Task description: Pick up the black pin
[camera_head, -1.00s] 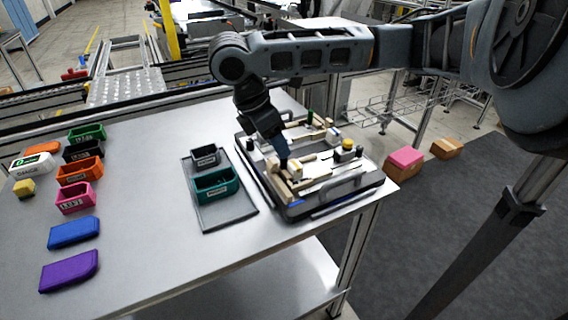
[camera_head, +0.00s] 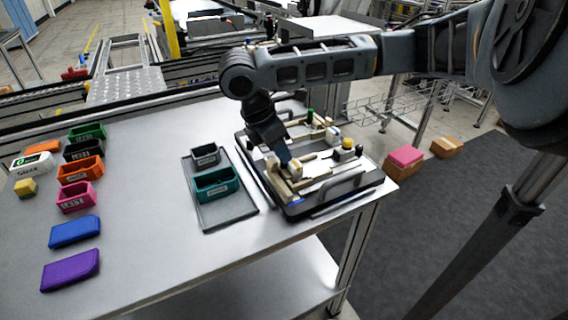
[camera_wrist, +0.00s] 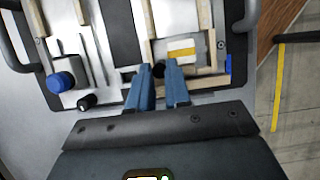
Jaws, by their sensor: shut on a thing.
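My gripper (camera_head: 283,158) reaches down into the fixture tray (camera_head: 310,207) on the table. In the wrist view its two blue fingers (camera_wrist: 158,76) stand a little apart, with a small dark pin (camera_wrist: 158,70) between their tips. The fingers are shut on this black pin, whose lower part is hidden. A second short black cylinder (camera_wrist: 87,102) lies to the left of the fingers, near a blue round knob (camera_wrist: 61,81). In the head view the fingers and the tray's blocks hide the held pin.
Wooden strips and a white block with a yellow stripe (camera_wrist: 182,51) stand close around the fingers. Left of the tray are a grey mat (camera_head: 233,212) with a teal bin (camera_head: 215,184) and a dark grey bin (camera_head: 206,155). Several coloured bins stand farther left.

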